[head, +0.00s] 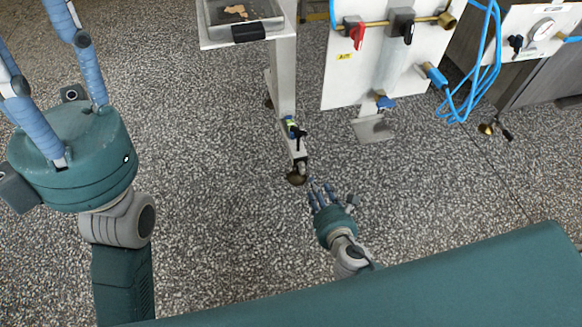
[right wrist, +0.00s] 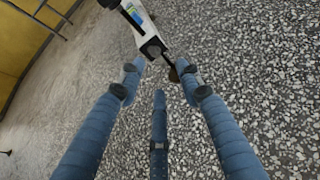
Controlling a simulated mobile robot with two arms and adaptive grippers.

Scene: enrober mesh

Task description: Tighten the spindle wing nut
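My right gripper (head: 328,194) is low over the floor, just below and right of the foot of a white machine leg (head: 284,85). In the right wrist view its three blue fingers (right wrist: 160,80) are spread and empty, with the leg's end (right wrist: 150,45) beyond the tips. I cannot tell which small part is the spindle wing nut. My left gripper (head: 88,72) is at the upper left, fingers apart, tips cut off, nothing visible between them.
A tray (head: 240,20) is above. The speckled floor is clear between my arms.

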